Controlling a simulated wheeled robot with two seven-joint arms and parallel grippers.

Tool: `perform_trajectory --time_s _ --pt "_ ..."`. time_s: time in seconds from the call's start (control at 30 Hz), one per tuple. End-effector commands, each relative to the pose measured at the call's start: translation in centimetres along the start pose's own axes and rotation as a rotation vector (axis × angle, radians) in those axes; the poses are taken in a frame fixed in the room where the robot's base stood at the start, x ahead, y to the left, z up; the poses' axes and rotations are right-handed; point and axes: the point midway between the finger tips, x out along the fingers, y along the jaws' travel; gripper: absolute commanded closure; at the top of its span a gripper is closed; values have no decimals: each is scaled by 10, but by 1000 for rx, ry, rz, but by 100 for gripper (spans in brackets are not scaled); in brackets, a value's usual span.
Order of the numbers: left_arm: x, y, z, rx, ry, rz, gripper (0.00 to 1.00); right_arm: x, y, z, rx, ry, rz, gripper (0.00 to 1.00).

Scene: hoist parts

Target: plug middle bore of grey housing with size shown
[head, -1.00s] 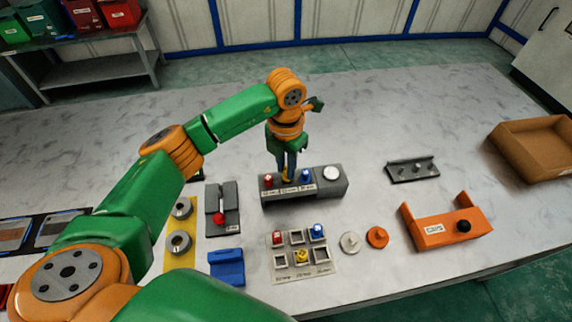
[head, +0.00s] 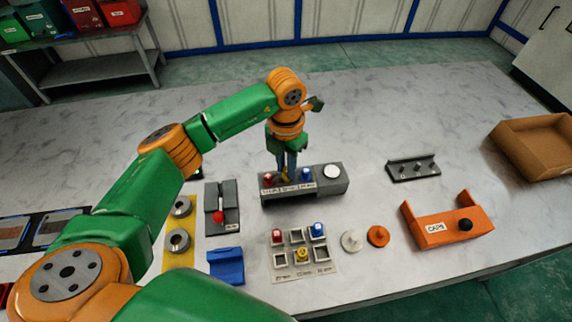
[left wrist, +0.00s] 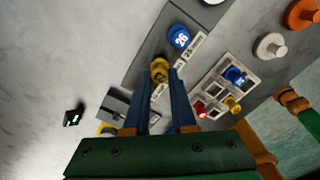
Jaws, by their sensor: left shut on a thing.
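The grey housing (head: 329,188) stands mid-table with a label strip on its front. A red plug (head: 268,179) sits at its left bore and a blue plug (head: 306,175) at its right bore. My left gripper (head: 287,174) points down over the middle bore, shut on a yellow plug (left wrist: 159,69). In the left wrist view the yellow plug is between the fingertips, in line with the blue plug (left wrist: 179,37). Its lower end is hidden, so I cannot tell how deep it sits.
A sorting tray (head: 318,270) in front holds red, blue and yellow plugs, with some cells empty. White (head: 351,241) and orange (head: 377,236) discs lie right of it. An orange bracket (head: 440,238), a grey rail (head: 414,168) and a brown box (head: 535,148) stand at right.

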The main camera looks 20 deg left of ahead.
Motion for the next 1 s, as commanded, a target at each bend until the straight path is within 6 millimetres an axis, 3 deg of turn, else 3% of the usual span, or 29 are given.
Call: perform_trajectory --time_s 1.0 --pt "12 0 0 0 -1 0 100 10 0 1 0 0 0 50"
